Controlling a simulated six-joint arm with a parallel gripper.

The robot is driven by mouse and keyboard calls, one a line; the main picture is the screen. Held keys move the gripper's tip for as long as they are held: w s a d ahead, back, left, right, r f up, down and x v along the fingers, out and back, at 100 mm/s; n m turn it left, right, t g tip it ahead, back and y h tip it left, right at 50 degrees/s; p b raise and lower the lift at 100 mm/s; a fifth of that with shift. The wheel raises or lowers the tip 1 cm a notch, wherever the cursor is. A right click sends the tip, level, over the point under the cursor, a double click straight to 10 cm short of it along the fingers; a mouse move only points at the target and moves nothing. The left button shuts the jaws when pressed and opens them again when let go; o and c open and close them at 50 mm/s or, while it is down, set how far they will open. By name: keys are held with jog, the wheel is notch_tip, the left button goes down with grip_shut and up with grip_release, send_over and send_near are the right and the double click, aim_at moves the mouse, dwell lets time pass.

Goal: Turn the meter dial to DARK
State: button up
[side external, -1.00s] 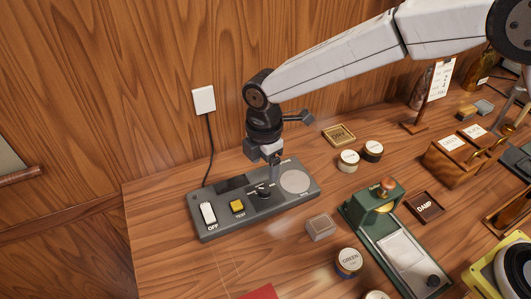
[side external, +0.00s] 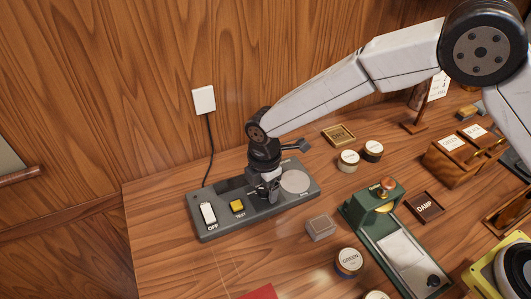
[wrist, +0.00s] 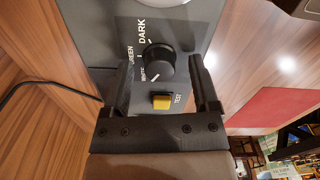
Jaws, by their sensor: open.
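The meter (side external: 225,227) is a dark grey box on the table by the wall. Its black round dial (wrist: 160,66) shows in the wrist view, with the words GREEN and DARK printed around it. A light mark on the dial seems to face a third, small label on the lower left, away from DARK; I cannot read it surely. My gripper (side external: 268,192) is down over the dial and mostly hides it in the side view. In the wrist view my gripper (wrist: 161,72) is open, with one finger on each side of the dial, apart from it.
The meter also has a yellow TEST button (side external: 237,206), a white switch (side external: 208,213) marked OFF and a pale round plate (side external: 295,181). A small block (side external: 320,228) and a green press (side external: 365,215) stand to the right. A cord (side external: 210,150) runs to the wall.

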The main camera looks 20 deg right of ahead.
jog(key=shift+f, duration=0.1)
grip_shut()
jog(key=shift+m, duration=0.5)
jog(key=m, duration=0.4)
jog(key=shift+m, duration=0.3)
jog(key=m, duration=1.2)
jog(key=shift+m, duration=0.3)
jog(key=m, duration=0.5)
jog(key=shift+m, duration=0.4)
